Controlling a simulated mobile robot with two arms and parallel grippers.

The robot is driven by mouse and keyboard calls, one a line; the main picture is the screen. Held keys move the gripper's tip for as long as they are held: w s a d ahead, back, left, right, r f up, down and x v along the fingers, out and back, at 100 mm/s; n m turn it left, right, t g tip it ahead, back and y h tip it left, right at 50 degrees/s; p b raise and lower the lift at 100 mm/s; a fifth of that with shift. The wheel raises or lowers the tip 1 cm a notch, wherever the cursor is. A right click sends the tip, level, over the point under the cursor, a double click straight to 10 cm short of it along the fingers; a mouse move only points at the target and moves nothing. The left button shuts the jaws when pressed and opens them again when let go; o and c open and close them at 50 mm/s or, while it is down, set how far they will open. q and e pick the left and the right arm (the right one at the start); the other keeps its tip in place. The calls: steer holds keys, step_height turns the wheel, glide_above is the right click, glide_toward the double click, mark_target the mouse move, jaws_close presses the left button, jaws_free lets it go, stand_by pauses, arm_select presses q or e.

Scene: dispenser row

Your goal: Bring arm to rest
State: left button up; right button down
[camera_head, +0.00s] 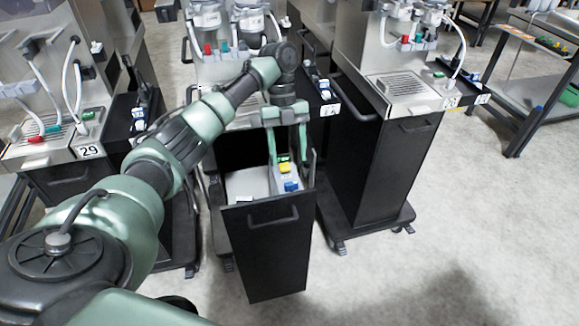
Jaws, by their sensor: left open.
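My left arm comes in from the left and reaches over the middle dispenser cart. My left gripper (286,152) points down with its two green fingers apart. The fingers are over an open black drawer (268,240) with a handle on its front. Inside the drawer are a white box or bin (248,185) and a small light holder with yellow (286,168) and blue (292,186) pieces near the fingertips. I cannot tell whether the fingers touch these pieces. My right gripper is not in view.
A dispenser station with label 29 (90,152) stands at the left. Another dispenser station (400,85) on a wheeled black cart (375,165) stands close on the right. A table (535,75) is at the far right. The grey floor (460,220) at front right is clear.

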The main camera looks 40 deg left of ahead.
arm_select(q)
steer(key=shift+a+r, duration=0.1)
steer(key=shift+r, duration=0.15)
stand_by(0.3)
